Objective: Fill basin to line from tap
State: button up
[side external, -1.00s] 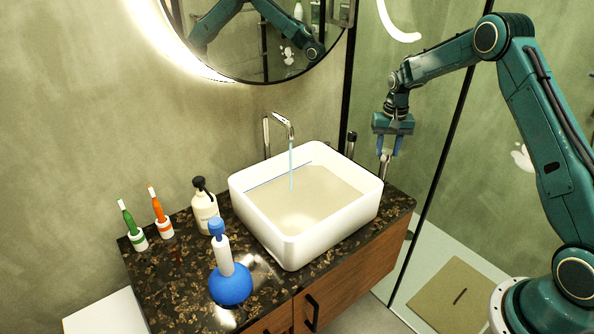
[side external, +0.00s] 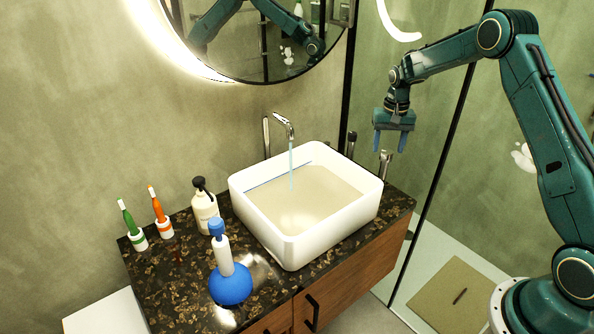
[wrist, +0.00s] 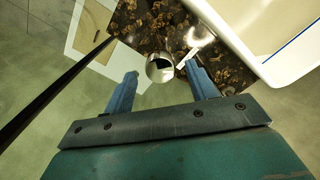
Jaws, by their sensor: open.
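The white rectangular basin (side external: 300,250) stands on the dark speckled counter, with a thin blue line (side external: 275,176) along its inner back wall. The tap (side external: 284,124) behind it pours a thin bluish stream (side external: 291,165) into the basin. The water level against the line is hard to tell. A short metal post (side external: 385,163), seemingly the tap's control, stands at the basin's right. My gripper (side external: 390,150) is open and empty just above it. In the wrist view the post's round top (wrist: 160,68) shows between the open fingertips, and the basin (wrist: 235,30) is at upper right.
A blue round-based bottle (side external: 230,287), a pump dispenser (side external: 205,210) and two toothbrushes in holders (side external: 164,228) stand left of the basin. A dark post (side external: 351,145) stands behind the basin. A dark-framed glass panel (side external: 440,170) is close right of the counter.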

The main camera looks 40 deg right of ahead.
notch_tip(320, 180, up, 13)
jog(key=shift+f, duration=0.2)
dwell(0.3)
dwell(6.9)
